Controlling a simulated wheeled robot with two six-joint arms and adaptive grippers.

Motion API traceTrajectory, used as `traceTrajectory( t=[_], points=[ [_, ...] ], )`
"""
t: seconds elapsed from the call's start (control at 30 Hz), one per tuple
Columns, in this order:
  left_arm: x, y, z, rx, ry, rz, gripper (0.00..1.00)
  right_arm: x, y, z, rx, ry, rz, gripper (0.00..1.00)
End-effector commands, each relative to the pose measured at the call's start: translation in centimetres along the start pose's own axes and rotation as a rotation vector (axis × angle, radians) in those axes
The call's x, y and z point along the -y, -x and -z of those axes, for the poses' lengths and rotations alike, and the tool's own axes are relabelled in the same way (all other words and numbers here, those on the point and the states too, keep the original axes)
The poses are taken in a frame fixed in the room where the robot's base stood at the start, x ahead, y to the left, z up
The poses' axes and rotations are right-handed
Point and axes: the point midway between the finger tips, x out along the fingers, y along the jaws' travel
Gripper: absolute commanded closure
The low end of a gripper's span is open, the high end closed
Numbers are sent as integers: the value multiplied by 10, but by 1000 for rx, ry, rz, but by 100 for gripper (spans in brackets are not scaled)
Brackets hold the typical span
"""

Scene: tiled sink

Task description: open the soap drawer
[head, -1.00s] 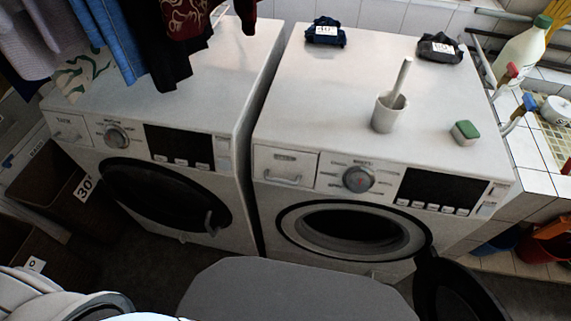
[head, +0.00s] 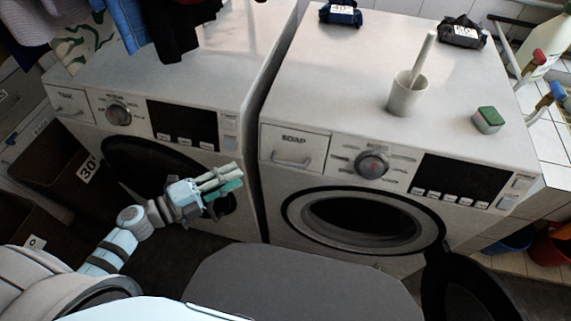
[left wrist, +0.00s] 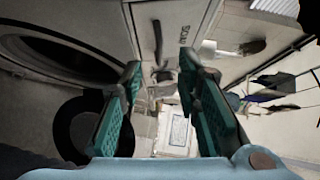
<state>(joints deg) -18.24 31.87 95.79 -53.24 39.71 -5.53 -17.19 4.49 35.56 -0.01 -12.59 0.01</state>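The soap drawer (head: 293,142) is at the upper left of the right washing machine's front. It is marked SOAP, has a pale bar handle (head: 290,161), and looks flush with the front. In the left wrist view the drawer front (left wrist: 172,18) shows sideways at the top, beyond my fingertips. My left gripper (head: 232,178) is in front of the machines, left of and a little lower than the drawer, apart from the handle. Its teal-padded fingers are spread with nothing between them, as the left wrist view (left wrist: 160,95) shows. My right gripper is not in view.
The right machine's round door (head: 465,290) hangs open at lower right. A knob (head: 372,164) is right of the drawer. A white cup with a stick (head: 407,98) and a green-topped block (head: 487,120) stand on top. The left machine (head: 180,80) is beside it.

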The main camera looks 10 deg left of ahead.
Motion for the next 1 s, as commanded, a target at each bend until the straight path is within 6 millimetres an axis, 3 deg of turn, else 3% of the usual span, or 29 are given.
traceTrajectory(
  t=[0.03,0.17,0.5,0.6,0.77,1.0],
  points=[
    [0,-2,11,-47,-27,-7,70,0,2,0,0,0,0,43],
    [1,-16,17,-69,-34,-3,70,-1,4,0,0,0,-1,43],
    [0,-107,22,-65,-26,-2,70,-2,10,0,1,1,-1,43],
    [-1,-126,23,-65,-27,-4,70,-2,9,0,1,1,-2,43],
    [-2,-142,24,-65,-27,-5,70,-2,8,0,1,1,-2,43],
    [-2,-145,24,-64,-27,-7,70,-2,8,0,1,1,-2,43]
  ],
)
